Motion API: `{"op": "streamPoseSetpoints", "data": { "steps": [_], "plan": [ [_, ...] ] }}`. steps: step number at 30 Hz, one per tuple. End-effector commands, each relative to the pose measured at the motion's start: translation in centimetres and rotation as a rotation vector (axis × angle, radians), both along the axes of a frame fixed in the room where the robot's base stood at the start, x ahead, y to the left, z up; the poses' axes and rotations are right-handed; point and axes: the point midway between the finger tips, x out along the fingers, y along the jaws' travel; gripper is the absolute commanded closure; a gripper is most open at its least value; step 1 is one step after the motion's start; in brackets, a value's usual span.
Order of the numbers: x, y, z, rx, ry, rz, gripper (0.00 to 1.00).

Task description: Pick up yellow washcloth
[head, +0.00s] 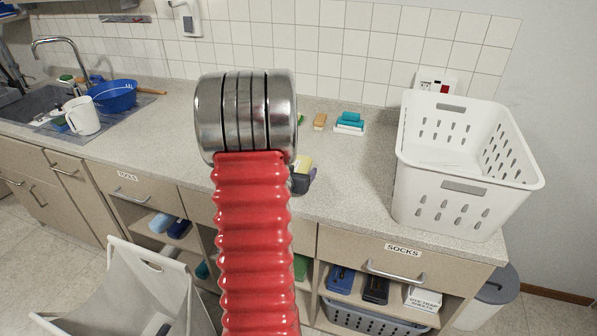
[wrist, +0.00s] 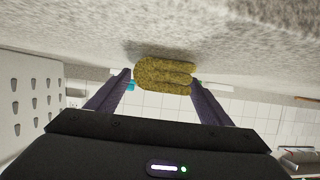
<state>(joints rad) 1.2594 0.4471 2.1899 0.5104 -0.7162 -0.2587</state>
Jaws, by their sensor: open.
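The yellow washcloth (wrist: 164,75) is a rolled or folded fuzzy bundle on the speckled counter. In the wrist view, which looks upside down, it sits between the two purple fingers of my gripper (wrist: 160,78), near their tips. In the head view, a small yellow part of the washcloth (head: 305,162) shows beside my gripper (head: 312,174), with the rest hidden behind my arm.
A white perforated basket (head: 470,195) stands to the right on the counter (head: 360,185). A brown block (head: 320,121) and a teal-and-white stack (head: 350,122) lie near the back wall. A blue bowl (head: 112,97) and white mug (head: 82,116) are left by the sink.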

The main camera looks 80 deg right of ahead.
Motion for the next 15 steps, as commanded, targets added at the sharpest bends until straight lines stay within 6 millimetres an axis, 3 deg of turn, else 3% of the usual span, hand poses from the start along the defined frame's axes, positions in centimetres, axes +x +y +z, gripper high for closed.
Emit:
{"op": "streamPoseSetpoints", "data": {
  "steps": [6,15],
  "plan": [
    [-0.1,-1.5,-0.6,0.000,0.000,0.000,0.27],
    [0.0,-1.5,-0.6,-0.001,0.000,0.001,0.27]
  ]
}}
